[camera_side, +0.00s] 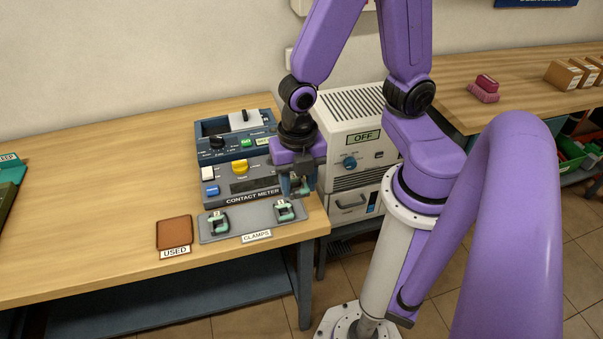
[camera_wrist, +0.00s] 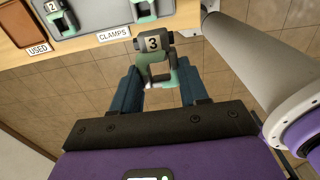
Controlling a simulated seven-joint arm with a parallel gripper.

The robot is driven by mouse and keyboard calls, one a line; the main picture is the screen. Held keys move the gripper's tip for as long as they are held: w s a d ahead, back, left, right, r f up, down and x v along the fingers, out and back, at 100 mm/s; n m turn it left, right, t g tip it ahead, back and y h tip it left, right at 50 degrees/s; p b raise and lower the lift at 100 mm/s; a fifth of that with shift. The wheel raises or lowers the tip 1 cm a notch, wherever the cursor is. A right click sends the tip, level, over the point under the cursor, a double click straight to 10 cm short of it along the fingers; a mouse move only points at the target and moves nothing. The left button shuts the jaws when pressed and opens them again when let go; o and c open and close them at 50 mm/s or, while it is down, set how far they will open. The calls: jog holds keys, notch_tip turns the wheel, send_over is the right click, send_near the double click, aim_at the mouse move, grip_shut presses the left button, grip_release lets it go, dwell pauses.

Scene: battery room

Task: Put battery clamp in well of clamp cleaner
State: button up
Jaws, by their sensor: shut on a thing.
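My gripper (camera_side: 302,184) is above and just beyond the right end of the grey CLAMPS tray (camera_side: 249,224), beside the contact meter. In the wrist view its fingers (camera_wrist: 160,87) are shut on a grey-green battery clamp (camera_wrist: 157,63) marked 3, held over the floor beyond the table edge. Two similar clamps lie on the tray: one at the left (camera_side: 214,222) marked 2, one at the right (camera_side: 284,211). No readable label names the clamp cleaner; a dark-blue device (camera_side: 215,145) with a knob and a green button stands behind the contact meter, partly hidden by my arm.
The contact meter (camera_side: 217,189) has a yellow knob. A brown USED pad (camera_side: 174,232) lies left of the tray. A white cabinet (camera_side: 349,113) reading OFF stands right of my gripper. The left part of the wooden table (camera_side: 90,215) is largely clear.

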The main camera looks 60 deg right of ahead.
jog(key=w+d, duration=0.1)
jog(key=w, duration=2.1)
jog(key=w+d+f, duration=0.3)
jog(key=w+d, duration=1.3)
jog(key=d, duration=0.1)
jog(key=shift+t+h, duration=0.3)
jog(key=shift+w+d+f, duration=0.1)
jog(key=shift+w+f, duration=0.05)
jog(key=shift+f, duration=2.7)
jog(key=shift+f, duration=1.7)
